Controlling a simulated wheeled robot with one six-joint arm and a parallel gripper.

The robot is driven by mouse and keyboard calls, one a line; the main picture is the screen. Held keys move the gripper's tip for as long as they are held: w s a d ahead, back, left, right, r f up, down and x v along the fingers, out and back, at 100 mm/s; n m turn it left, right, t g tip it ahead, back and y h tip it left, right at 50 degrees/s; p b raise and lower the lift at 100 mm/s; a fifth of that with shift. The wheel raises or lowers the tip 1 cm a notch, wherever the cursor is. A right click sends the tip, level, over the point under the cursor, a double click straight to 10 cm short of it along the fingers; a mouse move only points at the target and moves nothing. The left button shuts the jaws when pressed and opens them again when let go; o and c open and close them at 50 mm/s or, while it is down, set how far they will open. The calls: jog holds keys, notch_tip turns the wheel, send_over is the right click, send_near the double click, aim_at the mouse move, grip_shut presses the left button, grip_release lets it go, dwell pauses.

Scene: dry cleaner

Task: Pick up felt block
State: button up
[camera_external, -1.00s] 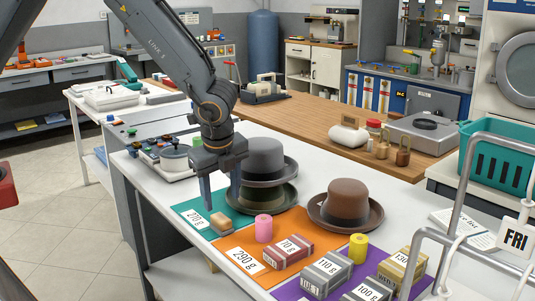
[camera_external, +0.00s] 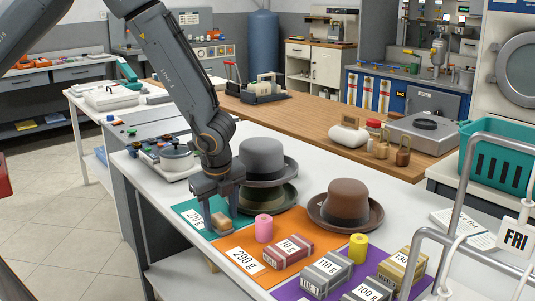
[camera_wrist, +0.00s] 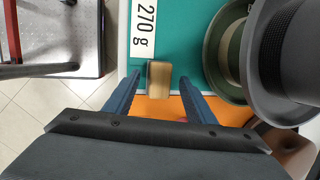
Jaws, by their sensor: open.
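A small tan block (camera_external: 223,224), which looks like the felt block, lies on the front edge of the teal mat (camera_external: 185,212), by the orange mat. In the wrist view the block (camera_wrist: 159,79) sits centred ahead of my fingers, beside the "270 g" label (camera_wrist: 147,30). My gripper (camera_external: 221,217) points down with its fingers apart, one on either side of the block. In the wrist view the gripper (camera_wrist: 159,86) shows gaps between both fingers and the block, so it holds nothing.
Grey and olive hats (camera_external: 265,163) are stacked close to the right of my gripper. A pink cylinder (camera_external: 264,228) stands near the block. A brown hat (camera_external: 346,200) and several labelled boxes lie further right. The bench's left edge is close.

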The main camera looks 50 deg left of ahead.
jog(key=c, duration=1.2)
